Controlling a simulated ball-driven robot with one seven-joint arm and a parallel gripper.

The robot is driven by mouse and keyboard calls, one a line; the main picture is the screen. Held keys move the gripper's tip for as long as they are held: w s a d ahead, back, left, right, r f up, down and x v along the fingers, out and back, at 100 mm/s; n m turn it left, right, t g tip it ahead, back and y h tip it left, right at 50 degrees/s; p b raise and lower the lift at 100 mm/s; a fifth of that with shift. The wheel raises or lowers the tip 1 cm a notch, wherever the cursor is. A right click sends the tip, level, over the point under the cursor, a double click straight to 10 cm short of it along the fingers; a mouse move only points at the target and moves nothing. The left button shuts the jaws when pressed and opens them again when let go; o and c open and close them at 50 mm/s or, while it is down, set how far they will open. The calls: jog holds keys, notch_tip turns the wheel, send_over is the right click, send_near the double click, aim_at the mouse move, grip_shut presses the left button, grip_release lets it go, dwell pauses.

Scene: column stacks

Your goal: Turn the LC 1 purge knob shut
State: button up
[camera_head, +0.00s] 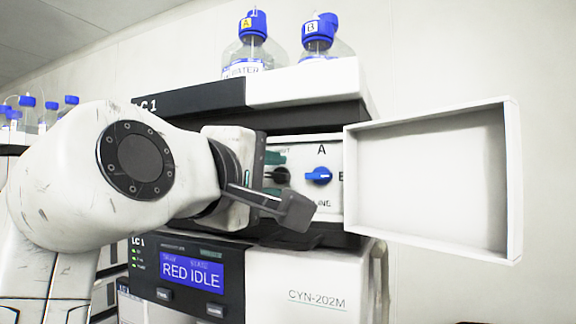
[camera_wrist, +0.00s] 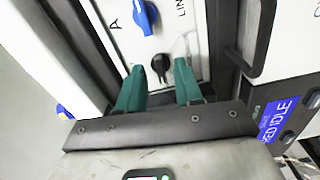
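A black knob (camera_head: 281,175) sits on the white panel (camera_head: 331,208) of the LC 1 unit, left of a blue knob (camera_head: 319,175). The labels A, B and part of "LINE" surround the blue knob; the black knob's label is not readable. In the wrist view the black knob (camera_wrist: 160,64) lies just ahead of and between the green fingertips, with the blue knob (camera_wrist: 145,16) beyond it. My gripper (camera_wrist: 160,72) is open, its fingers apart, with no clear contact on the knob. In the head view my gripper (camera_head: 274,174) partly covers the panel's left side.
An open white door (camera_head: 436,190) stands out to the right of the panel. Two blue-capped bottles (camera_head: 247,45) (camera_head: 324,40) stand on top of the unit. A blue display (camera_head: 192,272) below reads RED IDLE. A dark handle (camera_wrist: 256,45) shows beside the fingers in the wrist view.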

jog(key=shift+w+d, duration=0.2)
jog(key=shift+w, duration=0.4)
jog(key=shift+c, duration=0.5)
grip_shut()
